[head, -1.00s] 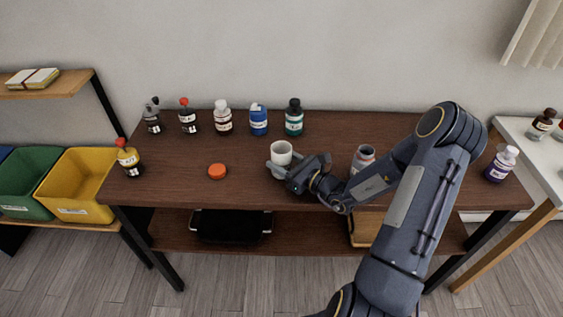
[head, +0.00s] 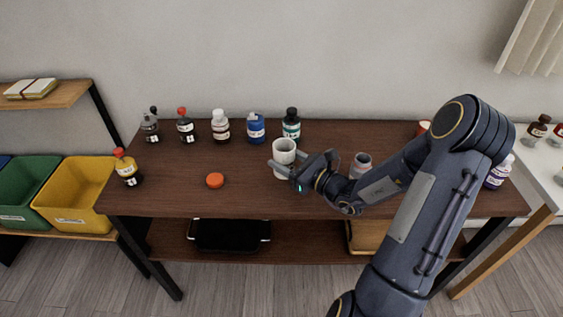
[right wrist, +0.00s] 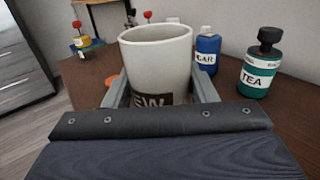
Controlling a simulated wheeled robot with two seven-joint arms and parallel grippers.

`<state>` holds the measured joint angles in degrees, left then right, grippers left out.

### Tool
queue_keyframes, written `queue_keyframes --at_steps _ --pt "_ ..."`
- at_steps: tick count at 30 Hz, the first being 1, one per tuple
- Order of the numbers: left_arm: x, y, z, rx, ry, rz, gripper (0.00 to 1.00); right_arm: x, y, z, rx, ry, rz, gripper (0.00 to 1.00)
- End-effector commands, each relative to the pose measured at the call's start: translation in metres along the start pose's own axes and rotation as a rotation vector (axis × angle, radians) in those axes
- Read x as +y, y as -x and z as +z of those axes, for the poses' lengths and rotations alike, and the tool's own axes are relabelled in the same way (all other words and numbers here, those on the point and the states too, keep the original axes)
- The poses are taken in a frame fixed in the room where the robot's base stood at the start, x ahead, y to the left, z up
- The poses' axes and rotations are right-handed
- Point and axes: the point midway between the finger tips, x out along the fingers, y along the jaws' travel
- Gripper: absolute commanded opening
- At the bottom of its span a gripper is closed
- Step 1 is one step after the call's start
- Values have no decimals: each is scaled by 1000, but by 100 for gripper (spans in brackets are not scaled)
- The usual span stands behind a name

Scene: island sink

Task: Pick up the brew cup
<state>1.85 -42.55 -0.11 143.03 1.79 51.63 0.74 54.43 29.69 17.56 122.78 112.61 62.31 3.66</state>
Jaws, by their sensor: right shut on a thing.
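The brew cup (head: 284,147) is a white, upright cup over the middle of the brown table. In the right wrist view the cup (right wrist: 157,58) stands between my fingers, with a dark label reading "EW" partly hidden low on its side. My right gripper (head: 282,171) is shut on the cup, one finger on each side. The cup appears raised slightly; whether its base is clear of the table I cannot tell. My left gripper is not in view.
Several bottles line the table's back, including a blue one (head: 256,129) and a green TEA bottle (head: 291,124) close behind the cup. An orange lid (head: 215,180) lies to the left. A grey-white bottle (head: 361,163) stands near my right arm.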

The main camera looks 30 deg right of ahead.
Motion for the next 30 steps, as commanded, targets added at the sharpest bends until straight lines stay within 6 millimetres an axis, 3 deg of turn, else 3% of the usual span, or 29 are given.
queue_keyframes --at_steps 8,21,30 --pt "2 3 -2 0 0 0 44 8 25 33 -1 4 -1 26" --pt "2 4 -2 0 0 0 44 24 74 54 1 3 -1 26" --pt "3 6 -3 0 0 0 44 31 96 64 0 1 0 26"
